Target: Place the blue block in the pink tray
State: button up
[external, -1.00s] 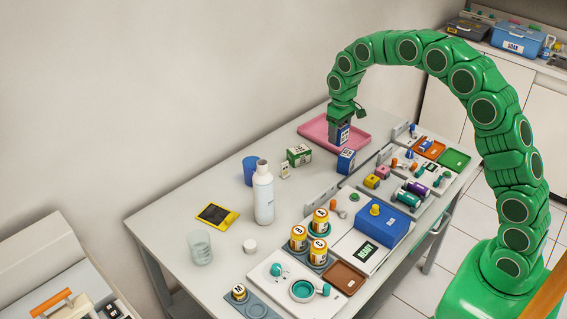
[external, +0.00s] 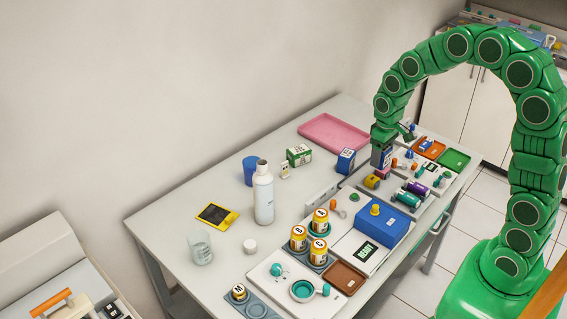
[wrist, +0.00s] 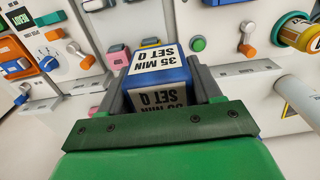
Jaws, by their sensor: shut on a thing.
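My gripper (external: 381,157) is shut on a blue block (wrist: 160,68) with a white label reading "35 MIN SET Q". In the wrist view the block sits between the two grey fingers. In the external view the held block (external: 387,159) is mostly covered by the fingers, above the white panels at the table's right side. The pink tray (external: 335,133) lies at the far end of the table, left of my gripper, and looks empty. A second blue box (external: 346,161) with a white label stands on the table, left of my gripper.
Green-and-purple cylinders (external: 409,196) lie nearby. A green-white box (external: 299,155), a blue cup (external: 250,170) and a white bottle (external: 263,192) stand left.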

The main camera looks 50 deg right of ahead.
jog(key=s, duration=0.4)
send_near(354, 181)
jog(key=s+r, duration=0.2)
jog(key=s, duration=0.1)
jog(key=s+r, duration=0.1)
jog(key=shift+s+a+r, duration=0.1)
jog(key=shift+s+a, duration=0.2)
jog(key=shift+a, duration=0.1)
jog(key=w+f, duration=0.1)
jog(key=f, duration=0.1)
jog(key=w+f, duration=0.2)
jog(key=shift+w+d, duration=0.1)
jog(key=shift+d, duration=0.1)
jog(key=shift+w+d+f, duration=0.1)
jog(key=shift+w+f, duration=0.55)
jog(key=shift+f, duration=0.1)
jog(key=shift+w+f, duration=0.1)
jog(key=shift+f, duration=1.45)
jog(key=shift+f, duration=0.15)
jog(key=o, duration=0.8)
